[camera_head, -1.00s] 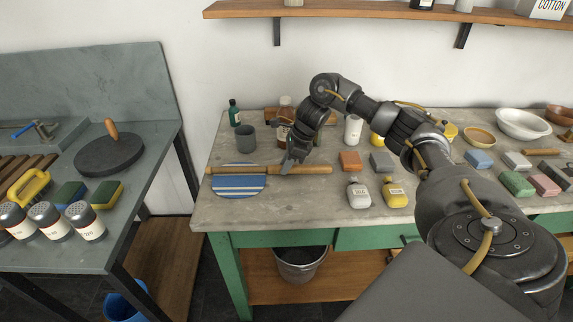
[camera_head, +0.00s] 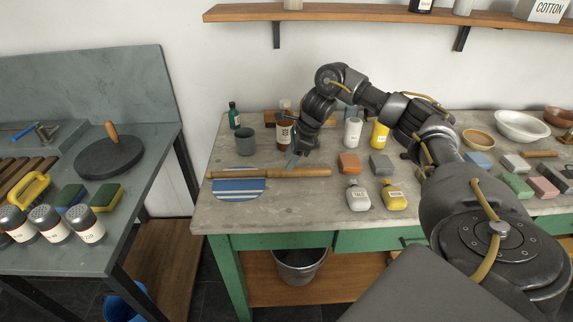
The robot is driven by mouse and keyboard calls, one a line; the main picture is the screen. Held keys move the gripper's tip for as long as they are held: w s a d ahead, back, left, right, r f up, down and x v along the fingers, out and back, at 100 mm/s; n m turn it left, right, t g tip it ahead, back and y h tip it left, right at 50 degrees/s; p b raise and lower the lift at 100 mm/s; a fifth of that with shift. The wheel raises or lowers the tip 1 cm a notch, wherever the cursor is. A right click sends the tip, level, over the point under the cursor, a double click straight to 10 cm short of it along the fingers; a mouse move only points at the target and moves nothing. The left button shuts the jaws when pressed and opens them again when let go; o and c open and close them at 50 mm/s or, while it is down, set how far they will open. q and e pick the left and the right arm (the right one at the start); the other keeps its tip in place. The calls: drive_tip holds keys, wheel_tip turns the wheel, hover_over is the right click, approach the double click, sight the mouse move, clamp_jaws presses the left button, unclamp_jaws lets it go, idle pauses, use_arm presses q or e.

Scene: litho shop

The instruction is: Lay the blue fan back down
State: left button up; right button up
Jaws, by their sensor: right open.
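The blue fan (camera_head: 238,189) is a flat, rounded piece with blue and white stripes. It lies flat on the grey worktop (camera_head: 310,208) at the left of the green bench. A long wooden rod (camera_head: 300,173) runs across its upper part and out to the right; I cannot tell whether it is the fan's handle. My right gripper (camera_head: 297,157) is open and empty, pointing down just behind the rod, apart from the fan. Its fingertips are small and partly hidden by the gripper body. My left gripper is out of view.
An orange block (camera_head: 348,163), a grey block (camera_head: 381,165) and two small bottles lie to the right. The worktop in front of the rod's middle is clear.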

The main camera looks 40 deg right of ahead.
drive_tip(key=p+v, duration=0.1)
drive_tip(key=v, duration=0.6)
idle(0.6)
